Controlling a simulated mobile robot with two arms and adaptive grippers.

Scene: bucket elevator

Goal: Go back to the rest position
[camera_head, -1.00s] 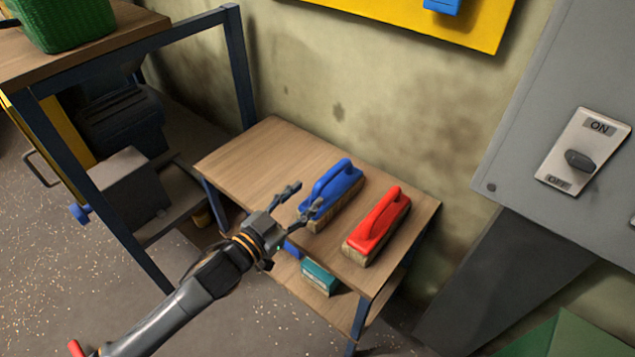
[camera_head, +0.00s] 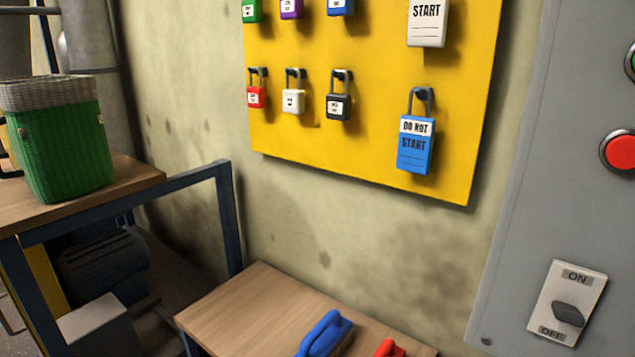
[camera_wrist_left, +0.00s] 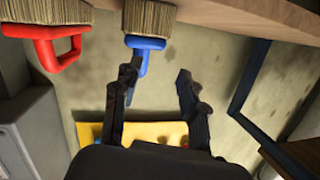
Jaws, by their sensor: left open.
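My left gripper (camera_wrist_left: 158,85) shows in the left wrist view with its two dark fingers spread apart and nothing between them. The blue-handled brush (camera_wrist_left: 150,45) is just beyond the fingers, and the red-handled brush (camera_wrist_left: 60,45) is further left. In the head view the tops of the blue brush (camera_head: 325,332) and red brush (camera_head: 389,349) show on the small wooden table (camera_head: 245,310) at the bottom edge. Neither gripper appears in the head view. My right gripper is not in any view.
A yellow board (camera_head: 370,145) with several padlocks hangs on the wall. A grey cabinet (camera_head: 540,200) with an ON/OFF switch (camera_head: 568,308) stands at the right. A green basket (camera_head: 62,150) sits on a higher table (camera_head: 125,180) at the left.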

